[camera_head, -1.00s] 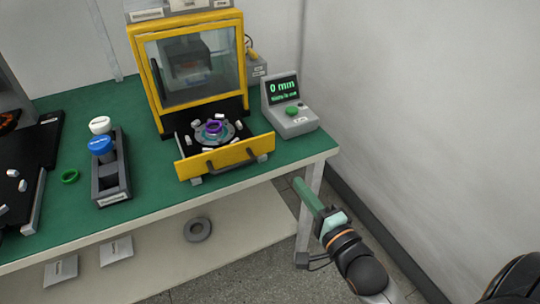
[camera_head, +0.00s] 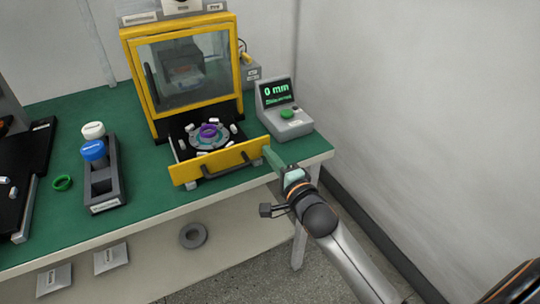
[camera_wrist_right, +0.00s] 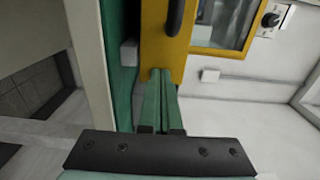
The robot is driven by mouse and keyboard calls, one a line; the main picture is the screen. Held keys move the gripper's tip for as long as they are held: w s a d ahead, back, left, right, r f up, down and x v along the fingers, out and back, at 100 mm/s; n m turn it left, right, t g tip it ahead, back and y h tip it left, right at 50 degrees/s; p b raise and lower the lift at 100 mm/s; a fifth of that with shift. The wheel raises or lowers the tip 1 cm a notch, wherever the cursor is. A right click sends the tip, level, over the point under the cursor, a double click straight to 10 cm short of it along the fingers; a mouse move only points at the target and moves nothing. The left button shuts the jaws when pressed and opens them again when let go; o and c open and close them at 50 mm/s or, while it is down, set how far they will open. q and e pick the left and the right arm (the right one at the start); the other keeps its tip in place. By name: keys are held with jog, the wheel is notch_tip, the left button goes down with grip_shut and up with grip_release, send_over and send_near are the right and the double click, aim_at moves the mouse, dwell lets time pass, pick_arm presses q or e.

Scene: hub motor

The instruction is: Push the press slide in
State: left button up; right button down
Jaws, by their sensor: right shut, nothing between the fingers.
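The press slide is a dark drawer with a yellow front panel (camera_head: 222,163) and a black handle (camera_head: 226,162), pulled out of the yellow-framed press (camera_head: 190,75). On it sits a round metal part with a purple ring (camera_head: 209,131) and several small white pieces around it. My right gripper (camera_head: 268,152) has its green fingers together and empty, at the right end of the yellow panel. In the right wrist view the fingertips (camera_wrist_right: 161,75) meet the lower part of the yellow panel (camera_wrist_right: 165,50); whether they touch cannot be told. My left gripper is not in view.
A grey control box (camera_head: 286,110) reading 0 mm stands right of the press. The floor at right is clear.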

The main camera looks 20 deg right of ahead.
dwell(0.3)
jog(key=w, duration=0.8)
jog(key=shift+w+a+b, duration=0.15)
jog(key=shift+w+b, duration=0.15)
jog(key=shift+w, duration=0.1)
